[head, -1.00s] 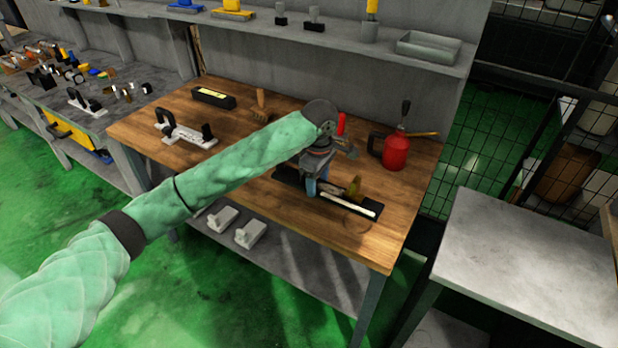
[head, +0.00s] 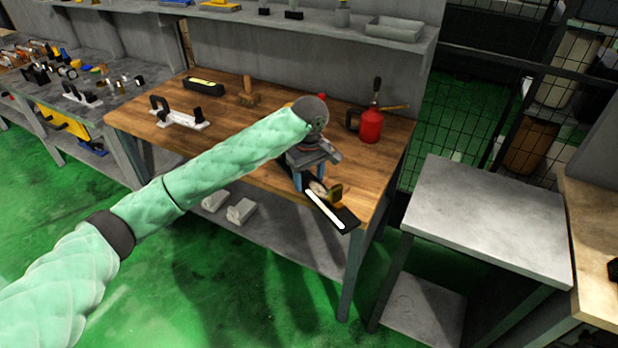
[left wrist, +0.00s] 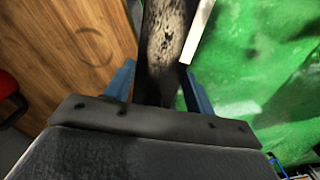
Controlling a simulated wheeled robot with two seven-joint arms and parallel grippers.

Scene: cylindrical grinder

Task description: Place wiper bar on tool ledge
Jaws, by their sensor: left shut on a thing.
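The wiper bar (head: 346,219) is a long black bar with a white strip along one edge and a brass-coloured piece on it. My left gripper (head: 309,178) is shut on it, and the bar slants over the front right edge of the wooden bench. In the left wrist view the bar (left wrist: 165,40) runs between the blue fingers of my left gripper (left wrist: 158,88), with wood on one side and green floor on the other. My arm hides the bar's far end. I cannot tell which surface is the tool ledge. My right gripper is not in view.
The wooden bench (head: 225,150) holds a red oil can (head: 370,126), a brush (head: 248,94) and a white-based fixture (head: 183,119). A bare grey table (head: 490,215) stands to the right across a gap. A grey shelf (head: 290,30) with a tray (head: 394,29) runs behind.

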